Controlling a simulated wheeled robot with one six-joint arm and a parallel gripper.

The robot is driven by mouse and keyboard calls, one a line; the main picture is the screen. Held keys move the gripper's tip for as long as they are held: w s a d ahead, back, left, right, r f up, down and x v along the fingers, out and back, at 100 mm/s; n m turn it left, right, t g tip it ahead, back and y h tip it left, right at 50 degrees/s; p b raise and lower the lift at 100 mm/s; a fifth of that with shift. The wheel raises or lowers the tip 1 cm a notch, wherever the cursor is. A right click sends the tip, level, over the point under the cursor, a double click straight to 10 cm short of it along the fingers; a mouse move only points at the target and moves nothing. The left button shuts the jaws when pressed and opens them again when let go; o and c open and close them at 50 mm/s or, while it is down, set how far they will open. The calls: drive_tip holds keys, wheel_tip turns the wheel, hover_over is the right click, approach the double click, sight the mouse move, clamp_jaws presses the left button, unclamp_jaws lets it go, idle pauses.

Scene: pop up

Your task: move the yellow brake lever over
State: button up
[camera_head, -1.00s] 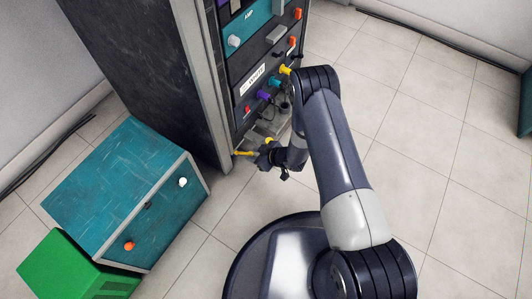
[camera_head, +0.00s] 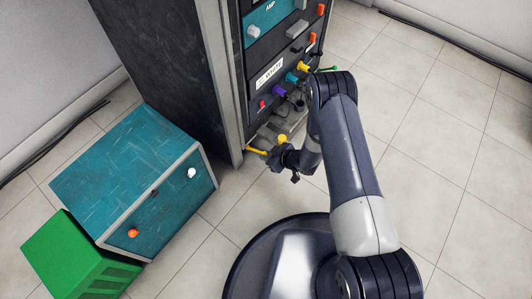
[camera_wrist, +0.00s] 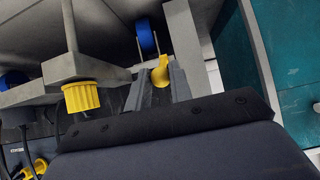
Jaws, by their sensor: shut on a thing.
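The yellow brake lever (camera_head: 257,150) sticks out low at the front of the tall dark rack, near its bottom left corner. My gripper (camera_head: 274,155) is at the lever's right end. In the wrist view the lever's yellow end (camera_wrist: 160,76) sits between the two grey fingers of my gripper (camera_wrist: 158,88), which are shut on it. A ribbed yellow knob (camera_wrist: 82,97) is to the left of the fingers, apart from them; it shows as a round yellow knob (camera_head: 282,139) in the head view. The lever's pivot is not clearly visible.
The rack (camera_head: 225,90) carries several coloured knobs and a white label (camera_head: 269,74) above my gripper. A teal cabinet (camera_head: 125,165) and a green box (camera_head: 70,255) stand at the left. Tiled floor (camera_head: 440,130) is clear at the right.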

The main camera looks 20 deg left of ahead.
drive_tip(key=shift+s+d+f, duration=0.1)
drive_tip(key=shift+f, duration=0.15)
drive_tip(key=shift+s+d+f+b, duration=0.1)
drive_tip(key=shift+d+f+b, duration=0.1)
drive_tip(key=shift+f+b, duration=0.45)
drive_tip(key=shift+s+d+f+b, duration=0.1)
drive_tip(key=shift+d+f+b, duration=0.05)
drive_tip(key=shift+f+b, duration=0.4)
drive_tip(key=shift+f, duration=0.15)
wheel_tip(320, 180, down, 3)
drive_tip(key=b, duration=0.2)
drive_tip(key=shift+b, duration=0.35)
